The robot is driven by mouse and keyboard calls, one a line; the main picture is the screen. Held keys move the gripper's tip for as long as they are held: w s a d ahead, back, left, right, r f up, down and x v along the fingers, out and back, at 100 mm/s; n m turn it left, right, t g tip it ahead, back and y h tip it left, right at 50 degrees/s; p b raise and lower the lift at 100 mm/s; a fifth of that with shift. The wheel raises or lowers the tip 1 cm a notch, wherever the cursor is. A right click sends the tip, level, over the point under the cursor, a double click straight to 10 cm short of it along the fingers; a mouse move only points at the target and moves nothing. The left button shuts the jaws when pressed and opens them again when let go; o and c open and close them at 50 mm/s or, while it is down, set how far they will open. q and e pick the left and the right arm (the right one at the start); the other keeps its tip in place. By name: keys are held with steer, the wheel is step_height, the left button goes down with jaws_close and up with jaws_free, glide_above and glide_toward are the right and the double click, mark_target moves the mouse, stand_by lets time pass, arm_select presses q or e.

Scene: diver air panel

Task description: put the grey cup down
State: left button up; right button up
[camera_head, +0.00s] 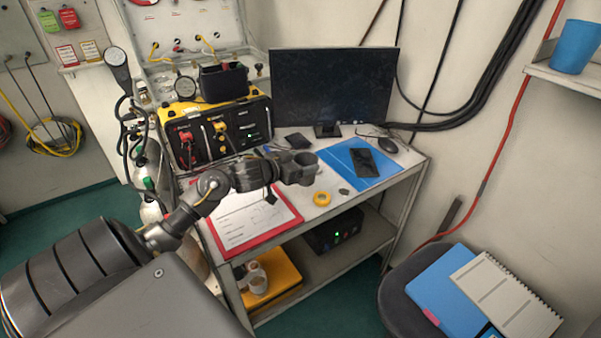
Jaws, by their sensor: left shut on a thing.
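My left gripper (286,167) reaches in from the left over the desk. It is shut on the grey cup (304,169), a small dark grey cup that looks upright with its open rim up. The cup is at the gripper's tip, above the desk (309,183) between the red clipboard and the blue folder. I cannot tell whether its base touches the desk top. The gripper's fingers are dark against the cup and hard to make out. My right gripper is not in view.
A yellow tape roll (322,199) lies just in front of the cup. A red clipboard (228,249) lies at left, and a blue folder (341,157) with a black phone (363,162) at right. The monitor (333,88) and yellow-black air panel (217,131) stand behind.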

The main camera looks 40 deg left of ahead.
arm_select(q)
steer(key=shift+w+a+f, duration=0.1)
steer(key=shift+f, duration=0.75)
steer(key=shift+w+a+f, duration=0.1)
steer(key=shift+f, duration=0.9)
steer(key=shift+f, duration=0.2)
steer(key=o, duration=1.1)
steer(key=shift+c, duration=0.2)
steer(key=shift+r, duration=0.1)
